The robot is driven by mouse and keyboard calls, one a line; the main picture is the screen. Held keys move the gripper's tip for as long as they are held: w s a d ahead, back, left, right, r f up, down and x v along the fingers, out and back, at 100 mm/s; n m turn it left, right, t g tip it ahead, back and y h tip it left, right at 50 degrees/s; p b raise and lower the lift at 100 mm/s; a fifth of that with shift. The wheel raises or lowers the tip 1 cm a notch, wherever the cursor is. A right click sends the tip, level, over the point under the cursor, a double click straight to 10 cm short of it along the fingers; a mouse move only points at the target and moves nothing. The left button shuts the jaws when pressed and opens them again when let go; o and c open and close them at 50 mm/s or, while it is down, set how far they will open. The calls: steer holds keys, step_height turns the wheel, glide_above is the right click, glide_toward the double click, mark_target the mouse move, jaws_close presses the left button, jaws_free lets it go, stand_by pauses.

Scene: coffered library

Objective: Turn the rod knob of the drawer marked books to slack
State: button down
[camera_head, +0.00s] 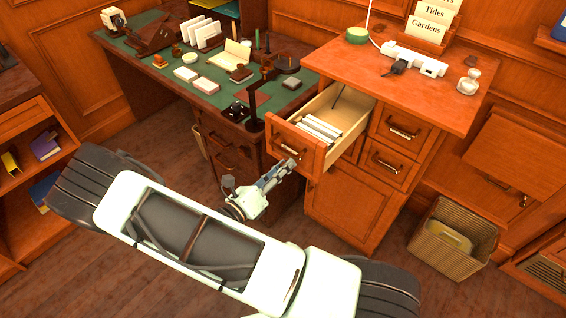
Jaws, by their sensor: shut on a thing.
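A wooden drawer (282,132) stands pulled out of the red-brown cabinet at the centre, with several white books or files (322,128) inside. A rod knob (288,150) is on its front, partly hidden by my gripper. My gripper (290,163) reaches up from below and is shut at this knob. Its fingertips are small and the exact grip is hard to see. I cannot read any "books" mark on the drawer, nor tell how the knob is turned.
Two closed drawers (404,131) (388,166) sit right of the open one. A green-topped desk (205,95) with several small items stands at the left. A wicker basket (432,262) is on the floor at right.

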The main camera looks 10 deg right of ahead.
steer(key=n+p, duration=0.2)
steer(key=n, duration=0.4)
steer(key=shift+n, duration=0.3)
steer(key=n+p, duration=0.1)
steer(key=n, duration=0.4)
steer(key=shift+f+n, duration=0.15)
steer(key=shift+n, duration=0.15)
steer(key=c, duration=1.7)
jaws_free()
steer(key=shift+o, duration=0.2)
steer(key=v, duration=1.2)
